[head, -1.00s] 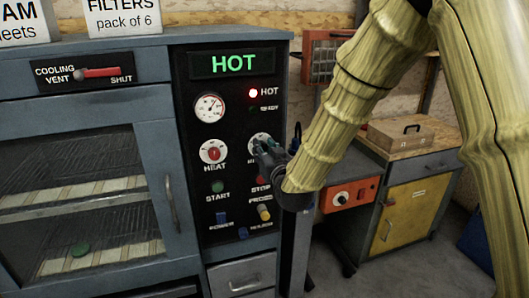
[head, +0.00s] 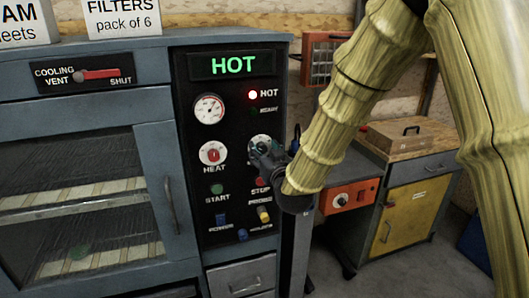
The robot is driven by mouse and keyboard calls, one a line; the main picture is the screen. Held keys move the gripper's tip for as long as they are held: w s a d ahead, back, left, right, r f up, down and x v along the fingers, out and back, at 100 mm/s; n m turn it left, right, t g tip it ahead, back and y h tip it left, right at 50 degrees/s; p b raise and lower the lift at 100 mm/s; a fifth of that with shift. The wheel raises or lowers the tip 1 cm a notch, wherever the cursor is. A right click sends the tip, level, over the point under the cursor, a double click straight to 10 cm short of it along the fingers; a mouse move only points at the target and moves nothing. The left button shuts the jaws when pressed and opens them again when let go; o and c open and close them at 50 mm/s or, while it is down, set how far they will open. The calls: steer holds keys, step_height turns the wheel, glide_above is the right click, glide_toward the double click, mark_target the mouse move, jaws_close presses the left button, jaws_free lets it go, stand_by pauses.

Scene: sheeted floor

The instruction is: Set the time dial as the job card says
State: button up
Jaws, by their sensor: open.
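The time dial (head: 259,142) is the round white dial on the black control panel (head: 183,90), right of the heat dial (head: 213,153). My gripper (head: 262,153) is open in front of the time dial and covers its lower part and label. I cannot tell whether the fingers touch the knob, and the dial's setting is hidden. The display (head: 233,65) reads HOT in green, and the red HOT lamp (head: 253,95) is lit. No job card can be made out in this view.
The start button (head: 217,189) and red stop button (head: 262,182) sit below the dials. The cooling vent lever (head: 100,74) points toward SHUT. A glass-doored oven (head: 70,190) is at left. A bench with an orange box (head: 348,197) stands at right.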

steer(key=shift+s, duration=0.1)
steer(key=v, duration=1.1)
steer(key=shift+s+d, duration=0.2)
steer(key=shift+s, duration=0.15)
steer(key=s+d+f+m+g+h, duration=0.1)
steer(key=s+d+f+g, duration=0.25)
steer(key=f, duration=0.75)
steer(key=s+d+f+g+h, duration=0.1)
steer(key=s+d+f+g, duration=0.3)
steer(key=f, duration=0.8)
steer(key=s+d+f+m+g+h, duration=0.15)
steer(key=s+f, duration=0.35)
steer(key=f, duration=0.6)
steer(key=s+d+f+g, duration=0.2)
steer(key=s+f, duration=0.4)
steer(key=s, duration=0.3)
steer(key=s+d+f+g+h, duration=0.1)
steer(key=s+d+f+g, duration=0.2)
steer(key=s+f, duration=0.3)
steer(key=s+d+f+g+h, duration=0.1)
steer(key=s+d+f+g, duration=0.2)
steer(key=s, duration=0.9)
step_height(320, 180, down, 3)
steer(key=shift+s+d+m, duration=0.35)
steer(key=shift+s+d, duration=0.05)
steer(key=shift+d, duration=0.5)
